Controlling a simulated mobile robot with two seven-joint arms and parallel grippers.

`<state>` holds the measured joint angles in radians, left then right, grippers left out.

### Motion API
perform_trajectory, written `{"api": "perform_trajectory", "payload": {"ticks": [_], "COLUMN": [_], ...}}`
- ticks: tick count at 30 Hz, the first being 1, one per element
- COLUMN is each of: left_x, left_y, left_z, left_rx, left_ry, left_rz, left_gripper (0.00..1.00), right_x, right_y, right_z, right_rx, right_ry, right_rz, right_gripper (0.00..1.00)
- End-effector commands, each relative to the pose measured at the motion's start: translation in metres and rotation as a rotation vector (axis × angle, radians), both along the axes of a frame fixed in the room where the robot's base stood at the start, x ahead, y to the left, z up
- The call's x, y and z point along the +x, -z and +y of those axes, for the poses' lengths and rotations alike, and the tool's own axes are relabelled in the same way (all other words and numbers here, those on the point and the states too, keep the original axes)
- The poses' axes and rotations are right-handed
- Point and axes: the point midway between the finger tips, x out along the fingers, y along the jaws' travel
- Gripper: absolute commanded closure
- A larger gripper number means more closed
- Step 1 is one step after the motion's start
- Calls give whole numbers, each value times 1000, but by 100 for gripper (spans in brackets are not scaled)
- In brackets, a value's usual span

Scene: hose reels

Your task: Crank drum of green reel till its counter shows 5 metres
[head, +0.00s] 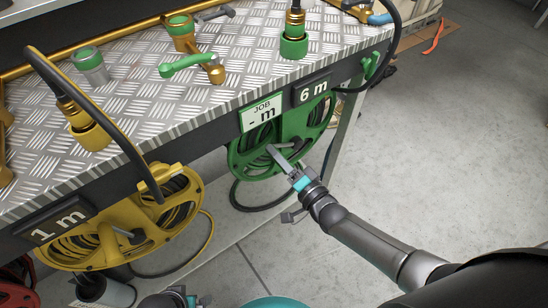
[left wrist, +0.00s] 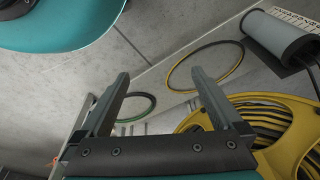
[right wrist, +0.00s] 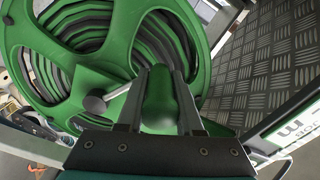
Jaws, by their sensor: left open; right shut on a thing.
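The green reel (head: 243,163) hangs under the bench edge at the right, with dark hose wound on its drum. Its counter plate (head: 313,91) reads 6 m. The job card (head: 262,114) beside it reads "- m". My right gripper (head: 279,156) is at the front of the reel's drum. In the right wrist view its fingers (right wrist: 160,88) are shut on the green crank handle (right wrist: 159,100), with the green drum (right wrist: 115,55) behind. My left gripper (left wrist: 165,95) is open and empty in the left wrist view, near the yellow reel (left wrist: 285,130).
The yellow reel (head: 168,235) hangs to the left, its counter plate (head: 57,221) reading 1 m. A red reel (head: 14,290) shows partly at the lower left. Brass and green fittings stand on the metal bench top (head: 140,110). The concrete floor (head: 440,150) at the right is clear.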

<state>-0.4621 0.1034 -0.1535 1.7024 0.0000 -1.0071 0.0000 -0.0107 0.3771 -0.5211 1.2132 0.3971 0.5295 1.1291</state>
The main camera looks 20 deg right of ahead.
Motion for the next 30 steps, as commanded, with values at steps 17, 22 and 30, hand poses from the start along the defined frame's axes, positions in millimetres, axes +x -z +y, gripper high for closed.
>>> {"api": "perform_trajectory", "payload": {"ticks": [17, 22, 30], "left_x": [-9, -8, -8], "left_y": [20, 20, 20], "left_z": [6, 5, 6], "left_rx": [7, 7, 7], "left_ry": [3, 3, 2], "left_rz": [9, 9, 9], "left_gripper": [0, 0, 0], "right_x": [4, 4, 4], "right_y": [-14, -14, -14], "right_z": [-10, -10, -10], "right_rx": [4, 3, 4], "right_ry": [0, 0, 0], "right_rz": [-1, -1, -1], "right_gripper": [100, 100, 47]}}
